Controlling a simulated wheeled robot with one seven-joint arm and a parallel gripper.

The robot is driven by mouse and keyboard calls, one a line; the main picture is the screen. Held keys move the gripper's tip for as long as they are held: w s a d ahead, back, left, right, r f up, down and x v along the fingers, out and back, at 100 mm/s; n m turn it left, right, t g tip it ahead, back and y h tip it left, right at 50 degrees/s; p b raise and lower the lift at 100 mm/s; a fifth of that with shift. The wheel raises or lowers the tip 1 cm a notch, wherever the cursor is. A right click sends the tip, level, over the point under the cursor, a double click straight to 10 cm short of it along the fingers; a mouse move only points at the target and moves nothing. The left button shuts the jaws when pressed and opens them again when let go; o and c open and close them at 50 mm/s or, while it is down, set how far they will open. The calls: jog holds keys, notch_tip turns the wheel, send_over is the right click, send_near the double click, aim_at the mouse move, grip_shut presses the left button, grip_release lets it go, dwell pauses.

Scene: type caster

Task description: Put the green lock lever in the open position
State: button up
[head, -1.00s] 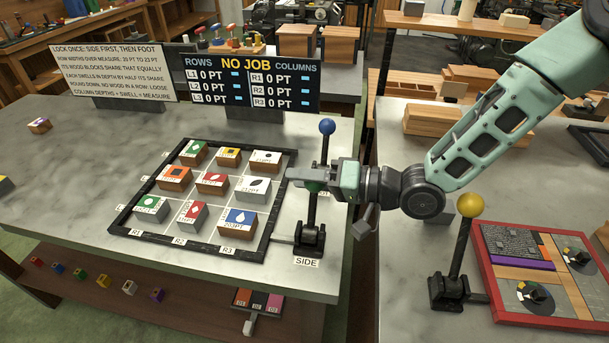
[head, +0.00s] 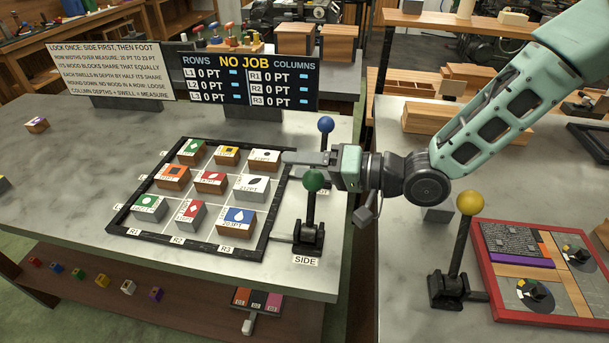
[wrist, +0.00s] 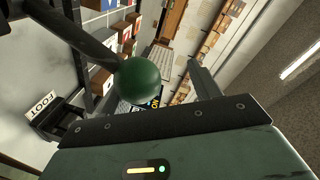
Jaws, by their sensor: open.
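The green lock lever's ball (head: 313,181) tops a black, nearly upright rod on a base (head: 308,237) marked SIDE, beside the block frame's right edge. My gripper (head: 290,158) is open, its fingers pointing left, just above and behind the green ball in the head view. In the wrist view the green ball (wrist: 138,80) appears between the two spread fingers, in front of the palm. It does not look gripped; whether it touches a finger I cannot tell.
A blue-knobbed lever (head: 326,125) stands close behind my gripper. The block frame (head: 188,248) with several blocks lies left. A yellow-knobbed lever (head: 470,203) and red-edged board (head: 484,270) are at right. The scoreboard (head: 247,80) reads NO JOB.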

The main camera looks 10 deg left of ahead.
notch_tip(320, 180, up, 7)
jog(key=shift+r, duration=0.2)
